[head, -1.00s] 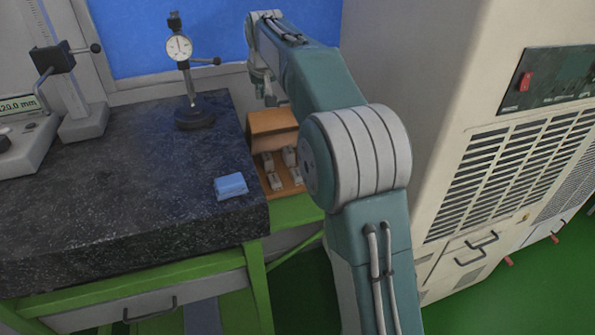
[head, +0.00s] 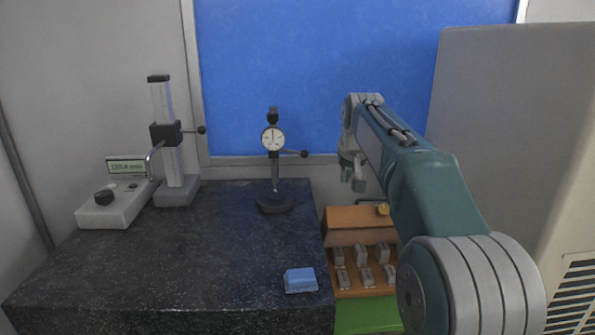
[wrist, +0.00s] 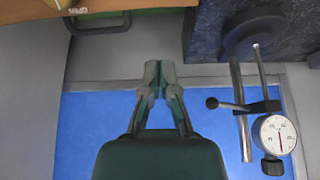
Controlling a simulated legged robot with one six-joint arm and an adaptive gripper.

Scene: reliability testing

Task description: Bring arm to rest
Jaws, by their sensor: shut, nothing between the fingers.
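My gripper (wrist: 152,72) is shut and empty in the wrist view, its two fingers meeting at the tips. In the head view my gripper (head: 352,178) hangs at the far end of my teal arm, above the wooden box (head: 343,216) and to the right of the dial gauge. The arm is bent, with its large grey-banded joint at the lower right. My gripper touches nothing that I can see.
A dark granite plate (head: 190,262) carries a dial gauge on a stand (head: 273,140), a height gauge (head: 165,130) and a blue block (head: 299,280). The wooden box holds several small metal blocks. A beige cabinet (head: 500,110) stands at the right. The dial gauge also shows in the wrist view (wrist: 278,134).

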